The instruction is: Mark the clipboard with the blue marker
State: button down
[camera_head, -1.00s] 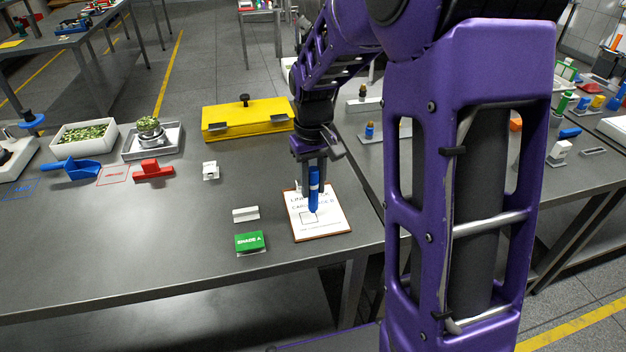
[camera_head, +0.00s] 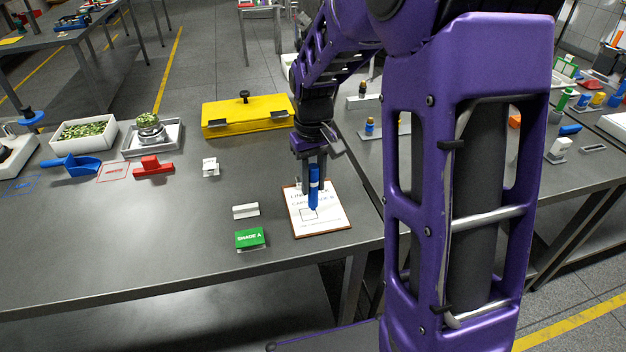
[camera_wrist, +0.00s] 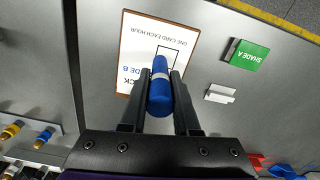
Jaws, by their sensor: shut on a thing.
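My gripper (camera_head: 313,168) is shut on the blue marker (camera_head: 314,188) and holds it upright, tip down, over the clipboard. In the wrist view my gripper (camera_wrist: 160,85) has the blue marker (camera_wrist: 159,95) between its two fingers. The clipboard (camera_head: 335,220) is a brown board with a white printed sheet, flat near the table's front right corner. It also shows in the wrist view (camera_wrist: 140,40), with a printed empty box beside the marker's tip. Whether the tip touches the sheet I cannot tell. My gripper and the marker hide part of the sheet.
A green "SHADE A" card block (camera_head: 250,239) and a small white holder (camera_head: 246,211) lie left of the clipboard. A yellow case (camera_head: 235,118) stands behind. A red block (camera_head: 153,167) and a blue scoop (camera_head: 75,166) are further left. The table front is clear.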

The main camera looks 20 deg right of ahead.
jog(key=shift+f, duration=0.75)
dwell(2.0)
jog(key=shift+a, duration=1.1)
jog(key=shift+d, duration=0.1)
jog(key=shift+d, duration=1.05)
jog(key=shift+a, duration=1.15)
jog(key=shift+d, duration=0.15)
